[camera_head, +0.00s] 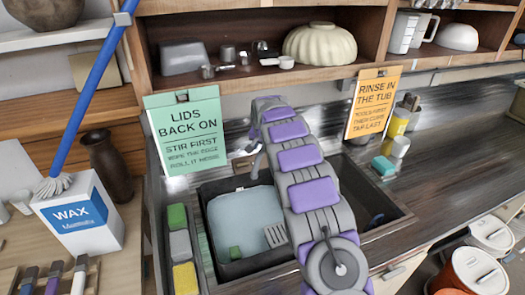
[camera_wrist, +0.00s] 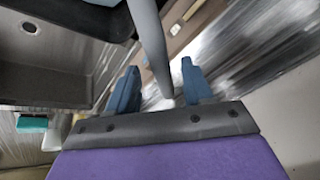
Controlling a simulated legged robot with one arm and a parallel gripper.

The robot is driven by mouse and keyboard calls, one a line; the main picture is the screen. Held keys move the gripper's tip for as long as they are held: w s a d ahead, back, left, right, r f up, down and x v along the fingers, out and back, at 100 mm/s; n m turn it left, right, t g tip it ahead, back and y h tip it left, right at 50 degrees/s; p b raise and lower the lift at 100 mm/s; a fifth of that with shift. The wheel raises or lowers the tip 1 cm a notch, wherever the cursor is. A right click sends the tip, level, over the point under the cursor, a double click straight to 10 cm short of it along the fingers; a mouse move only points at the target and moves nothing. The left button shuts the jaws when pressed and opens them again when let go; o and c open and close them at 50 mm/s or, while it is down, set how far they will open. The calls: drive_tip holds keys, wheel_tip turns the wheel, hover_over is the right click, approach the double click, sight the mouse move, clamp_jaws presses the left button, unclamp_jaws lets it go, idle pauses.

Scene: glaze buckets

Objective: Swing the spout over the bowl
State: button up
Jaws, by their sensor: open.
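The grey spout (camera_head: 256,165) shows beside my arm in the head view, curving over a black tub (camera_head: 222,268) of pale water in the sink's left side. The sink's right bowl (camera_head: 385,208) is dark and partly hidden by my arm. In the wrist view that bowl (camera_wrist: 50,70) looks empty, with a round drain. My gripper (camera_wrist: 160,85) is open there, and the grey spout (camera_wrist: 152,45) runs between its two blue fingers. I cannot tell whether either finger touches it. In the head view my fingers are hidden behind my arm.
A green sign (camera_head: 186,130) and an orange sign (camera_head: 372,103) stand behind the sink, below a loaded shelf (camera_head: 240,83). A teal sponge (camera_head: 383,165) and cups lie right of the sink. Coloured blocks (camera_head: 181,245) line its left. The counter farther right is clear.

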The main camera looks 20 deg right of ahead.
drive_tip(key=shift+x, duration=0.85)
clamp_jaws()
